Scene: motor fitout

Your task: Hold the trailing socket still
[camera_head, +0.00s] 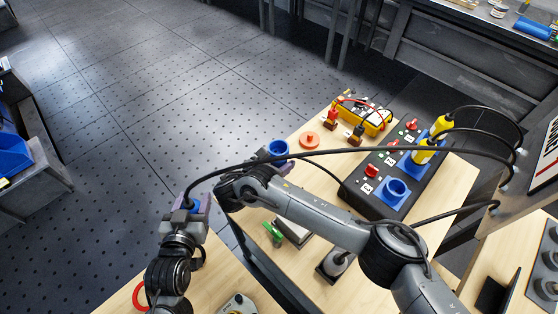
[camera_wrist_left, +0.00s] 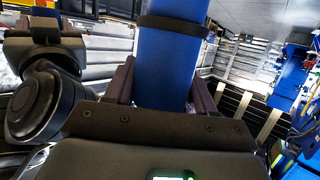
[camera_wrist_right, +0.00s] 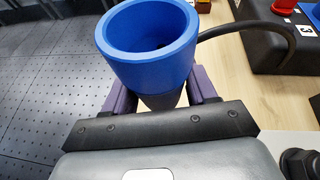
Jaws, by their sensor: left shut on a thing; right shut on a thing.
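The blue trailing socket (camera_head: 278,149) is a round, open-mouthed cup with a dark lower body. My right gripper (camera_head: 268,160) is shut on it above the left edge of the bench. In the right wrist view the socket (camera_wrist_right: 150,45) stands between the purple fingers, its mouth facing up and empty, and a black cable leaves its side. My left gripper (camera_head: 194,204) is shut on a blue cabled connector (camera_wrist_left: 168,65), apart from the socket, at the lower left. In the left wrist view its long blue body carries a black band; its far end is cut off.
A black panel (camera_head: 380,205) with blue sockets, yellow plugs and red switches stands on the bench. A black cable (camera_head: 330,152) arcs from the left connector across the bench. Open floor is left.

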